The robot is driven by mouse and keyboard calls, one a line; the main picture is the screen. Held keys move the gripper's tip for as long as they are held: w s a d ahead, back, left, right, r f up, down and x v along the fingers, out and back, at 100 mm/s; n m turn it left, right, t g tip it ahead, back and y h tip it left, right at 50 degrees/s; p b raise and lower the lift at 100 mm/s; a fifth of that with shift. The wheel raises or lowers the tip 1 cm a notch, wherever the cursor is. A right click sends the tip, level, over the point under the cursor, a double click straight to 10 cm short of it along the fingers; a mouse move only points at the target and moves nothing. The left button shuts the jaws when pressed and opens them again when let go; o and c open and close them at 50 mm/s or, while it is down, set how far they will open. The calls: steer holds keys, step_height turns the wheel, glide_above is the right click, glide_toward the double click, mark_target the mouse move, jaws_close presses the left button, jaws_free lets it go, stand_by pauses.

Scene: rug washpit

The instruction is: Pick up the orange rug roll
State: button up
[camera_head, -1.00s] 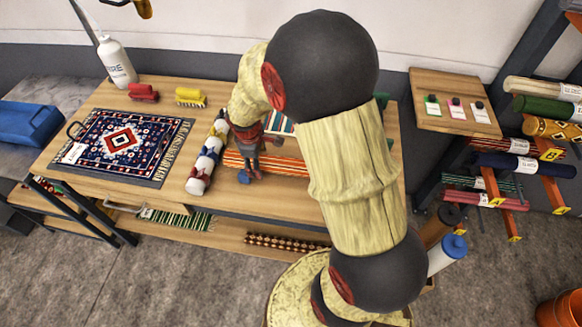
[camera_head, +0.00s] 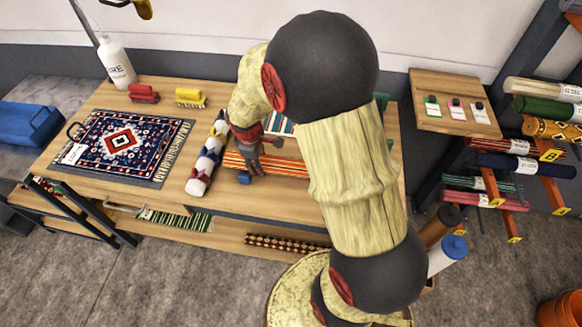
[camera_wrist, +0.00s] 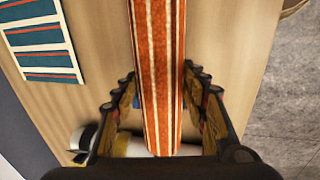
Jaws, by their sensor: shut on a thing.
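The orange rug roll (camera_head: 285,168), with white and dark orange stripes, lies across the wooden table under my arm. My gripper (camera_head: 250,165) is at the roll's left part, and my arm hides its right part. In the wrist view, the striped roll (camera_wrist: 160,60) runs lengthwise between the two fingers of my gripper (camera_wrist: 160,105). The gripper is shut on it. I cannot tell whether the roll is clear of the tabletop.
A navy patterned rug (camera_head: 120,145) lies flat farther left. A teal striped cloth (camera_head: 279,124) lies behind. Racked rolls (camera_head: 520,165) stand at right.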

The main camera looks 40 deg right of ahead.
jaws_close()
steer(key=shift+r, duration=0.1)
steer(key=shift+w+r, duration=0.1)
steer(key=shift+r, duration=0.4)
steer(key=shift+p+v, duration=0.5)
steer(key=shift+v, duration=0.55)
steer(key=s+a+r+p, duration=0.2)
steer(key=s+r+p, duration=0.1)
steer(key=s+r, duration=0.7)
steer(key=s, duration=0.3)
steer(key=shift+s+a+p, duration=0.25)
steer(key=shift+a+p, duration=0.1)
steer(key=shift+a, duration=0.05)
steer(key=shift+f, duration=0.1)
